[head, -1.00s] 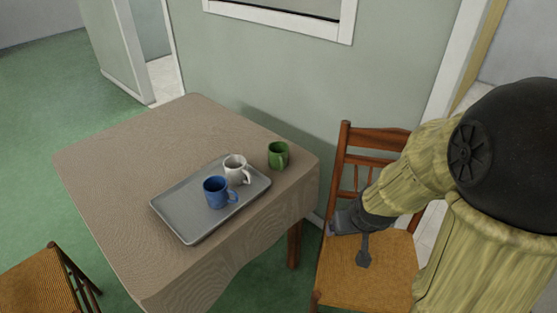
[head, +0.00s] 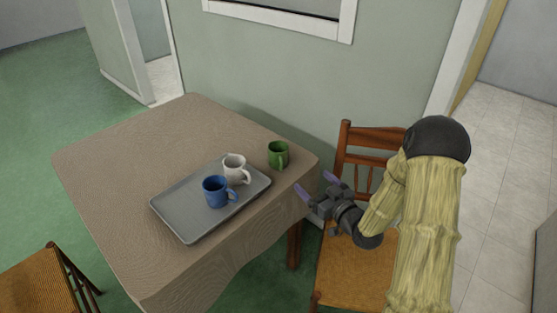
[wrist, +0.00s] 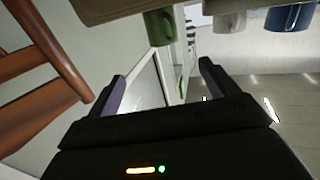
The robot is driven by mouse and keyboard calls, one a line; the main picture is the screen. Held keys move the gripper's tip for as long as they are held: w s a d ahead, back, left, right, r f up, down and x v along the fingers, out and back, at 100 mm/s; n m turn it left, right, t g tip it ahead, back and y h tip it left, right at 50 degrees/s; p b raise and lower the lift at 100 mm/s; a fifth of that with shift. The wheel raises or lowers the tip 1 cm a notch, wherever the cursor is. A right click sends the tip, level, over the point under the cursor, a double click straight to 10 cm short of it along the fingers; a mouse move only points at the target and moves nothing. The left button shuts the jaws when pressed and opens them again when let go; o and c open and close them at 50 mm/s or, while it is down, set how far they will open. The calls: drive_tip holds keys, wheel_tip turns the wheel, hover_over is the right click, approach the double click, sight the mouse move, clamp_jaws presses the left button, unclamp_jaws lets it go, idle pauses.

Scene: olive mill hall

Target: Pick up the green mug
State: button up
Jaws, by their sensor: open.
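The green mug (head: 278,154) stands upright on the table near its right corner, beside the tray, with its handle toward the front. In the wrist view the green mug (wrist: 160,27) shows at the top, left of centre. My gripper (head: 315,189) is open and empty, just off the table's right edge, in front of and to the right of the green mug and not touching it. In the wrist view its two fingers (wrist: 162,82) are spread apart, with nothing between them.
A grey tray (head: 185,222) on the clothed table (head: 110,165) holds a white mug (head: 235,168) and a blue mug (head: 215,192), left of the green mug. A wooden chair (head: 340,265) stands beside the table under my arm. A wall (head: 270,90) rises behind the table.

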sight(283, 154)
drive_tip(key=shift+r, duration=0.1)
drive_tip(key=x, duration=1.2)
drive_tip(key=shift+w+a, duration=0.1)
drive_tip(key=shift+x, duration=2.6)
drive_tip(key=shift+a, duration=0.2)
drive_tip(key=shift+r, duration=0.1)
drive_tip(key=c, duration=1.2)
wheel_tip(283, 154, up, 10)
drive_tip(key=p, duration=0.1)
